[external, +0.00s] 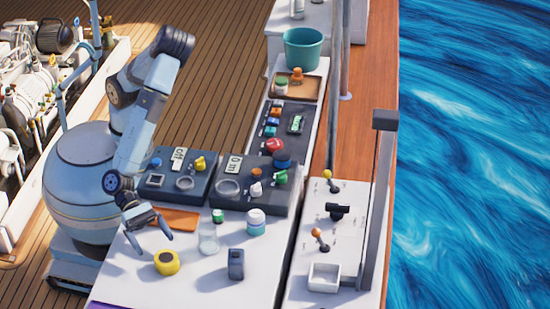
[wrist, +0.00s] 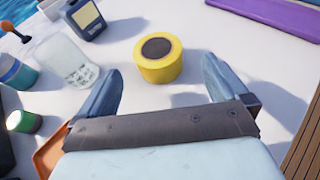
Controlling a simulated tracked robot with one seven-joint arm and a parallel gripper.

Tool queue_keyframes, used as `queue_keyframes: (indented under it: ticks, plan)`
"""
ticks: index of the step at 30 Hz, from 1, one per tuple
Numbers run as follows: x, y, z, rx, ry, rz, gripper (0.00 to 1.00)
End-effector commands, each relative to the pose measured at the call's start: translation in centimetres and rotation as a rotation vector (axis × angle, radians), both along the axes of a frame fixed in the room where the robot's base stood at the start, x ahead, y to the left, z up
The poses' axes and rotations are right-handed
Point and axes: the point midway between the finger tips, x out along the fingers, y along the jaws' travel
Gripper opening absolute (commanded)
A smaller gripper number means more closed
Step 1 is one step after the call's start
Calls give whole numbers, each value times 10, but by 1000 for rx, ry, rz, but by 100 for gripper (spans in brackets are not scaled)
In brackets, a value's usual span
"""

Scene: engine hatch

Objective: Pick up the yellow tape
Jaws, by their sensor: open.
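The yellow tape (external: 167,263) is a short yellow roll with a dark round centre, lying flat on the white table (external: 205,285) near its front left. It also shows in the wrist view (wrist: 158,58), beyond the fingertips and roughly between them. My gripper (external: 148,233) is open and empty, above the table and a little behind the tape. In the wrist view my gripper's two fingers (wrist: 160,85) are spread wide, with bare white table between them. The tape is apart from both fingers and in full view.
A clear jar (external: 209,240), a dark blue-grey container (external: 236,264) and a white-and-teal jar (external: 256,222) stand right of the tape. An orange tray (external: 178,218) lies behind my gripper. A purple item (wrist: 270,15) lies at the far right in the wrist view. Table around the tape is clear.

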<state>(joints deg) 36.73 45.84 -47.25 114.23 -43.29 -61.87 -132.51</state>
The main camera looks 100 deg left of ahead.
Motion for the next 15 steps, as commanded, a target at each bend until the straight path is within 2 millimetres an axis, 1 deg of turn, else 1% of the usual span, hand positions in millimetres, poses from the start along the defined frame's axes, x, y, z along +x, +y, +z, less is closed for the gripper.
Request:
queue_keyframes:
  ticks: [1, 6, 12, 15]
  plan:
    - [7, -6, -4, -1, 1, 3, 100]
    - [21, -20, -12, 0, 0, 0, 100]
    - [29, -26, -16, 1, -1, -1, 100]
    - [36, -31, -20, 1, -1, 0, 100]
